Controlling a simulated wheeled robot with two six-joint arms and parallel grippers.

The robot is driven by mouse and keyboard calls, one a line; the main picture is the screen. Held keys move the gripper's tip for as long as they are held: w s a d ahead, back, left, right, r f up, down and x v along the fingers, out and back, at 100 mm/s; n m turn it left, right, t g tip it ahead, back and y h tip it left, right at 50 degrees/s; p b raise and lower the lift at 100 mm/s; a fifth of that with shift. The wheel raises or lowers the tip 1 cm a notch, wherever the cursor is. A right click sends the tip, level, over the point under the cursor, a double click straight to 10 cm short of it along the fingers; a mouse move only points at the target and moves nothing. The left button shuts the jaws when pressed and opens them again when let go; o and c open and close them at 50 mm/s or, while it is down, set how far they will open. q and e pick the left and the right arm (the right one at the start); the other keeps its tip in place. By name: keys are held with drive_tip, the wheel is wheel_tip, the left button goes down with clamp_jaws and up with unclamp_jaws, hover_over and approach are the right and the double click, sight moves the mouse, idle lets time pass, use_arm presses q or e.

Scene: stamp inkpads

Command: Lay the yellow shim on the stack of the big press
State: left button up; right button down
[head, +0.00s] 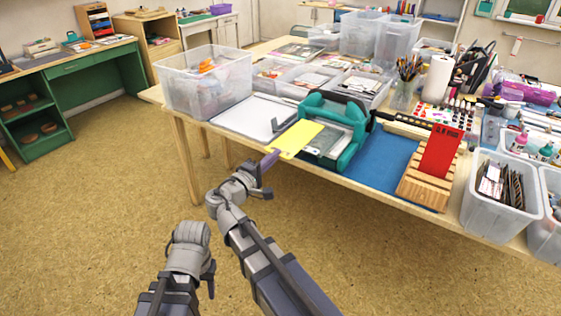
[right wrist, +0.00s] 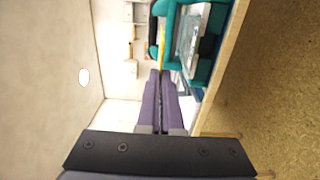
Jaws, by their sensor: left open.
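The yellow shim (head: 297,138) is a thin flat sheet at the near left side of the teal big press (head: 352,115). My right gripper (head: 270,159) is shut on the shim's near edge, with the sheet reaching out towards the press bed. In the right wrist view the purple fingers (right wrist: 160,75) are together and the shim (right wrist: 164,62) shows as a thin yellow edge beyond them. The press's stack (head: 328,142) shows as a grey plate beside the shim; whether they touch is unclear. My left gripper (head: 190,236) is open, low at the left, its fingers mostly hidden.
A white tray (head: 240,123) lies left of the press, with a clear bin (head: 205,85) behind it. A blue mat (head: 385,160) and a wooden rack (head: 425,187) holding a red card (head: 440,150) are to the right. The floor left of the table is free.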

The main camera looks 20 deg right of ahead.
sight(293, 140)
drive_tip(key=shift+r, duration=0.1)
drive_tip(key=shift+a, duration=0.1)
drive_tip(key=x, duration=1)
drive_tip(key=shift+w+f, duration=0.1)
drive_tip(key=shift+f, duration=0.25)
drive_tip(key=shift+f+b, duration=0.75)
drive_tip(key=shift+b, duration=0.25)
drive_tip(key=shift+f+b, duration=0.25)
drive_tip(key=shift+b, duration=0.05)
